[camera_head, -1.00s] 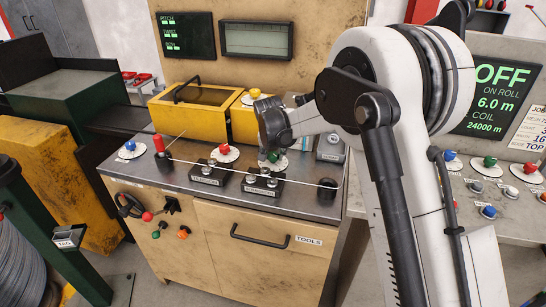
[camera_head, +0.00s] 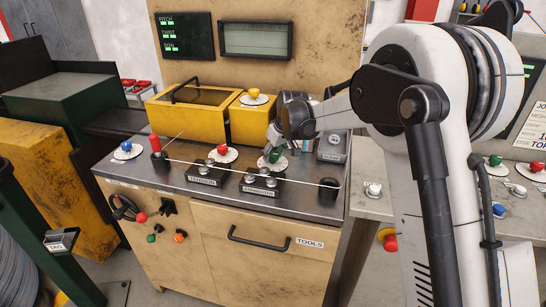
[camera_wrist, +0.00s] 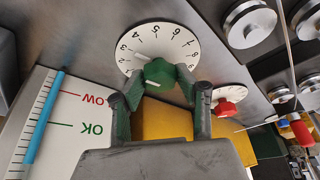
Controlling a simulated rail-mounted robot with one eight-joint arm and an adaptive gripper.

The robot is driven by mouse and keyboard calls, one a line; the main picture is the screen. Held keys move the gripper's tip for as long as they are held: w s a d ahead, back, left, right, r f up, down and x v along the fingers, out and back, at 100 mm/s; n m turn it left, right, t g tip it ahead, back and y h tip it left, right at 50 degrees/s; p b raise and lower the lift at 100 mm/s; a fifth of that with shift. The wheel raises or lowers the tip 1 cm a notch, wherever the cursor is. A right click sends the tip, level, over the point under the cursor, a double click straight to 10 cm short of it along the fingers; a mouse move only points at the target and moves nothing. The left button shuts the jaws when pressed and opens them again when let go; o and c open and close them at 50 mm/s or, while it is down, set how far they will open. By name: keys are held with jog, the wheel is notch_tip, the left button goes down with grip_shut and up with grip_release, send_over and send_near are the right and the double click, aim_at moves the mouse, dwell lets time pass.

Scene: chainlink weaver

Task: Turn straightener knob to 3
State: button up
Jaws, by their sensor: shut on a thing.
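The straightener knob is taken to be the green knob (camera_wrist: 159,73) on a white round dial (camera_wrist: 172,38) with black numerals, in the middle of the wrist view. A white pointer mark at the knob's upper left points near the 3. My gripper (camera_wrist: 158,80) has one finger on each side of the knob and is shut on it. In the head view my gripper (camera_head: 277,146) reaches down to the green knob (camera_head: 272,157), which it partly hides, on the bench top behind a black block with metal rollers (camera_head: 262,184).
A dial with a red knob (camera_head: 222,150) is left of the gripper, and one with a yellow knob (camera_head: 254,93) sits on the yellow box. A taut wire (camera_head: 225,170) crosses the bench in front. A white gauge with a blue pointer (camera_wrist: 42,120) is close by.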

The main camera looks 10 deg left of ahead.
jog(key=shift+n, duration=0.3)
jog(key=o, duration=1.1)
jog(key=v, duration=1.2)
jog(key=shift+w, duration=0.15)
jog(key=shift+d+r, duration=0.1)
